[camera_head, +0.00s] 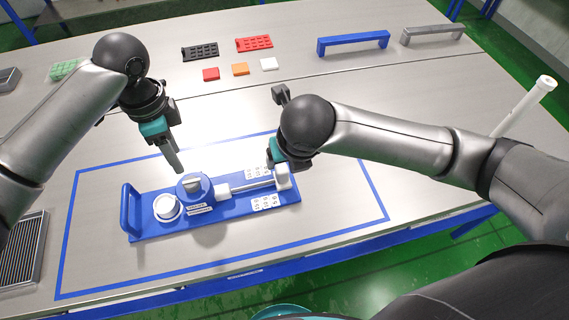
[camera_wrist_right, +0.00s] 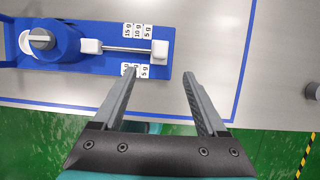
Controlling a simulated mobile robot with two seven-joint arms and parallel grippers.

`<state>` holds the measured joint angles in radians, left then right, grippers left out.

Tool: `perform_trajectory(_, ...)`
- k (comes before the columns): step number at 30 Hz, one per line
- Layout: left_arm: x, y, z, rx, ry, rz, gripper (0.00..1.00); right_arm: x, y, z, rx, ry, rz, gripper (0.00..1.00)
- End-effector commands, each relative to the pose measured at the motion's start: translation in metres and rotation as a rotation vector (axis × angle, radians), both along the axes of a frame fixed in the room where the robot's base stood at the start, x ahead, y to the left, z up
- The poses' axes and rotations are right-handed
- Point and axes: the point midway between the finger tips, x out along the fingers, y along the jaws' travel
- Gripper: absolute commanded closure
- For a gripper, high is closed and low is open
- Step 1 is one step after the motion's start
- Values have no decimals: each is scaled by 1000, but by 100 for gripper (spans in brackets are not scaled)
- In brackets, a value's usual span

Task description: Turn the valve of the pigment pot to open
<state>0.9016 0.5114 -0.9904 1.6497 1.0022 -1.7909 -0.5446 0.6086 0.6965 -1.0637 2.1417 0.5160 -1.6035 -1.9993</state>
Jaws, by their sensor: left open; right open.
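The blue pigment pot (camera_head: 194,193) stands on a blue base plate, with a grey valve handle (camera_head: 192,184) on top. The pot also shows at the upper left of the right wrist view (camera_wrist_right: 66,41), with its handle (camera_wrist_right: 41,38). My left gripper (camera_head: 176,165) is open, just above and behind the pot, not visibly touching the handle. My right gripper (camera_wrist_right: 160,76) is open and empty over the plate's right end, near the white end block (camera_wrist_right: 159,52). In the head view my right wrist hides most of its fingers.
The base plate (camera_head: 140,232) carries a white cup (camera_head: 167,208), a rod with white blocks and gram labels, and a blue handle (camera_head: 130,208). Blue tape frames it. Coloured blocks (camera_head: 240,69), trays (camera_head: 254,44) and a blue bracket (camera_head: 353,43) lie behind. A dark grate (camera_head: 22,250) is at left.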

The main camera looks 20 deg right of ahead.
Motion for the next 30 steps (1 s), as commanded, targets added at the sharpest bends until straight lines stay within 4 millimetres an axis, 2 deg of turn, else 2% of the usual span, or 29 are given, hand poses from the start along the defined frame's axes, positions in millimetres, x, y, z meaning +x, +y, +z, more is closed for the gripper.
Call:
perform_trajectory(6,0,0,0,0,0,0,50,14,0,-35,0,2,-4,25)
perform_trajectory(18,0,0,0,0,0,0,50,37,0,-91,2,1,-5,25)
perform_trajectory(24,0,0,0,0,0,0,50,47,0,-113,1,-1,-5,25)
perform_trajectory(30,0,0,0,0,0,0,50,52,0,-124,3,-2,-4,25)
